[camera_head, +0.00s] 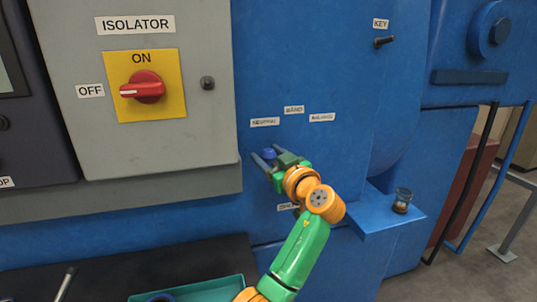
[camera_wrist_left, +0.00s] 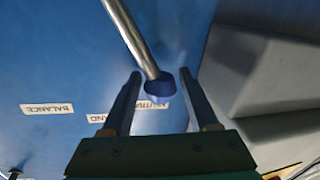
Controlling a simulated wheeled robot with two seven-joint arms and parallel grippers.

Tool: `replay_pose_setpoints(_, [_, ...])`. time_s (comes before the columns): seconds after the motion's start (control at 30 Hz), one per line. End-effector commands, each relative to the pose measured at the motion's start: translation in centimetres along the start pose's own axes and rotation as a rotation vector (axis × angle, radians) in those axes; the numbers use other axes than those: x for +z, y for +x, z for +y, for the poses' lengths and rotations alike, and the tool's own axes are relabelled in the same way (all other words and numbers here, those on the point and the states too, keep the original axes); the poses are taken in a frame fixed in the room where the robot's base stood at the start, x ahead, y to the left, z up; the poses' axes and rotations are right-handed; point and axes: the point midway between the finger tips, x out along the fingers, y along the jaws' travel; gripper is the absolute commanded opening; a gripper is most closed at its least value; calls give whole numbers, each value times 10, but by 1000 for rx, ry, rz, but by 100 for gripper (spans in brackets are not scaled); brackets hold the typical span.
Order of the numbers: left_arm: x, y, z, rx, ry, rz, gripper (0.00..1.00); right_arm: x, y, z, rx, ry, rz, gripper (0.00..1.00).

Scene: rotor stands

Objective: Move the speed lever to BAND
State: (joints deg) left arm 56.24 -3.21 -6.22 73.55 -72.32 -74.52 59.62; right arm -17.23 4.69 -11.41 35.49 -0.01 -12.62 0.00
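In the head view the knob (camera_head: 269,153) shows below the NEUTRAL label (camera_head: 265,122). The BAND label (camera_head: 294,109) is up and right of it, and BALANCE (camera_head: 322,117) is further right. In the left wrist view these labels appear upside down, with NEUTRAL (camera_wrist_left: 155,104) by the knob. My left gripper (camera_head: 269,158) is open, its fingers on either side of the knob; in the left wrist view the gripper (camera_wrist_left: 160,76) shows gaps beside it. My right gripper is out of view.
A grey isolator box (camera_head: 215,120) with a red switch (camera_head: 143,87) stands out at the left. A teal tray (camera_head: 200,290) lies below on a black surface (camera_head: 110,270).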

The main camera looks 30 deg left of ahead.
Motion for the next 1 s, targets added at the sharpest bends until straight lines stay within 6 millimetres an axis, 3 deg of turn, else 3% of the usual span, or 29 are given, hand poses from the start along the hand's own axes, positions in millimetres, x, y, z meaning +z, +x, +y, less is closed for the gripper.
replay_pose_setpoints(0.03, [0, 0, 0, 0, 0, 0, 43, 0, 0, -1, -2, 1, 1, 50])
replay_pose_setpoints(0.2, [0, 0, 0, 0, 1, 0, 0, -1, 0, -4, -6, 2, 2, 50])
replay_pose_setpoints(1.0, [0, 0, 0, 0, 2, 0, 0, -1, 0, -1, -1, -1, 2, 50])
